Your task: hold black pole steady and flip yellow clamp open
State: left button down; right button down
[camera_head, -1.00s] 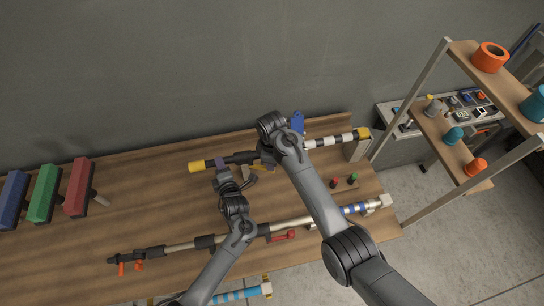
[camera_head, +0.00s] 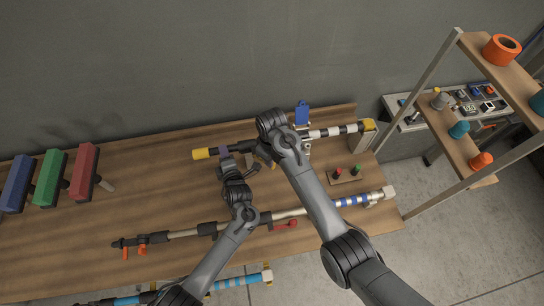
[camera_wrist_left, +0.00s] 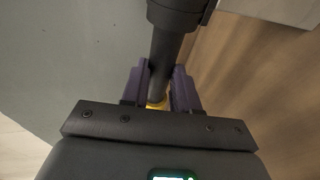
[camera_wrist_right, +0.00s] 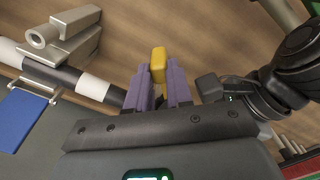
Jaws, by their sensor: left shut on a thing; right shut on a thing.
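The black pole (camera_head: 240,150) lies along the back of the wooden table, with a yellow end (camera_head: 201,154) at left. My left gripper (camera_head: 224,151) is shut on its black section near that end. In the left wrist view the black pole (camera_wrist_left: 164,62) runs between the purple fingers. My right gripper (camera_wrist_right: 158,88) is shut on the yellow clamp (camera_wrist_right: 158,62), which sticks up between its purple fingertips. In the head view my right forearm hides most of this clamp and the right fingertips.
The pole's black-and-white striped section (camera_head: 330,132) extends right past a blue part (camera_head: 302,112). A second pole (camera_head: 185,233) with a red lever (camera_head: 284,224) lies nearer. Red (camera_head: 84,172), green (camera_head: 50,178) and blue (camera_head: 17,184) blocks stand left. A shelf (camera_head: 450,138) stands right.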

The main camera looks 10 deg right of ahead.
jog(key=c, duration=1)
grip_release()
jog(key=shift+w, duration=0.1)
jog(key=w+d+n, duration=0.2)
jog(key=w+n, duration=0.4)
jog(key=n, duration=0.4)
jog(key=w+d+r+n, duration=0.1)
jog(key=w+r, duration=0.1)
jog(key=r, duration=0.7)
jog(key=w+d+r+y, duration=0.1)
jog(key=w+d+r, duration=0.1)
jog(key=r, duration=0.8)
jog(key=shift+w+n+t, duration=0.2)
jog(key=shift+n+t, duration=0.2)
jog(key=shift+d, duration=0.1)
